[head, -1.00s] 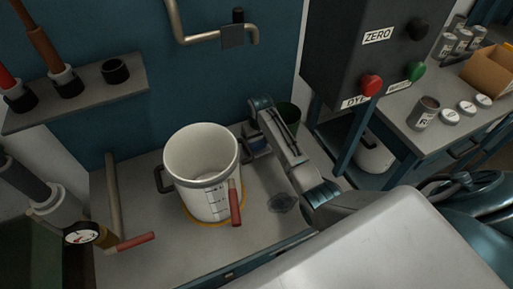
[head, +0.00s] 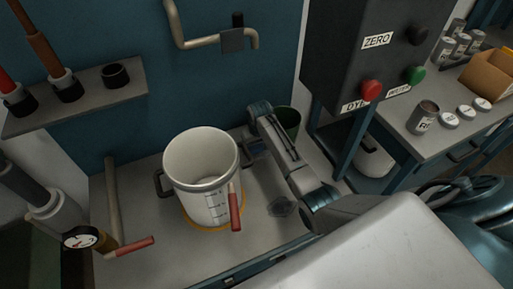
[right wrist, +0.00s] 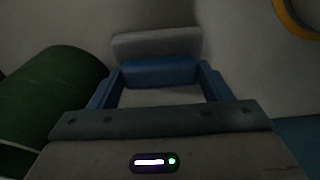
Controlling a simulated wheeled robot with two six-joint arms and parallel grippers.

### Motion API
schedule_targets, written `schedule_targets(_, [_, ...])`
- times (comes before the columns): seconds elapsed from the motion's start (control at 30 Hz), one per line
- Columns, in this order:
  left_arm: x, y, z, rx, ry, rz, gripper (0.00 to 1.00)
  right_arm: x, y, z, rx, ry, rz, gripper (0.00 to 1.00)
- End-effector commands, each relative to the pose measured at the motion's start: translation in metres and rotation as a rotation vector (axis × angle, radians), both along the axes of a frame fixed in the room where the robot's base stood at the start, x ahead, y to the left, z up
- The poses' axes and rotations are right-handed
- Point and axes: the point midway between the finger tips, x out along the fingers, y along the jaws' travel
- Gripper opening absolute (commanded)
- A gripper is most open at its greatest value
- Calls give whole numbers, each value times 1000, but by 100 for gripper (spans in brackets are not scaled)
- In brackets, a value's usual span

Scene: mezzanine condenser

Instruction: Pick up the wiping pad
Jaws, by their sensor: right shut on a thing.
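The wiping pad (right wrist: 160,72) shows in the right wrist view as a blue block with a pale grey layer (right wrist: 157,43) on its far side. My right gripper (right wrist: 160,80) has its two blue fingers at the pad's ends and is shut on it. The pad is at or close above the pale bench surface; I cannot tell whether it touches. In the head view my right arm reaches in from the right, and its links largely hide the gripper and pad beside the white bucket. My left gripper is not in view.
A white bucket (head: 200,165) with a red-handled tool (head: 235,212) stands left of my right arm. A dark green container (head: 289,122) stands close behind the arm and beside the gripper. A control box (head: 345,60) hangs at right. A pipe with a red handle (head: 135,245) is at left.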

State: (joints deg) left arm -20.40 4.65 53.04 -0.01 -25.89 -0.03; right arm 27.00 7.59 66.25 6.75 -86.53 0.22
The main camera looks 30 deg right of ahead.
Motion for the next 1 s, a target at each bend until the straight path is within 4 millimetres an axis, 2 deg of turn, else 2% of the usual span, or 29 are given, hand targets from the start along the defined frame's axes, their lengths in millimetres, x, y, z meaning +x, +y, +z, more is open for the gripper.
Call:
schedule_targets(0.17, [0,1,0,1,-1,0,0,1,0,24,-1,-5,0,49])
schedule_targets(0.47, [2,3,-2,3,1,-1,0,1,-1,93,0,-5,1,49])
schedule_targets(0.7, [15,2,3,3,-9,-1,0,1,-1,145,0,-5,-1,49])
schedule_targets(0.83, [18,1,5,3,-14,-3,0,1,0,163,0,-3,-1,49])
schedule_targets(1.0, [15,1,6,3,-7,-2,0,1,0,174,0,-1,0,49])
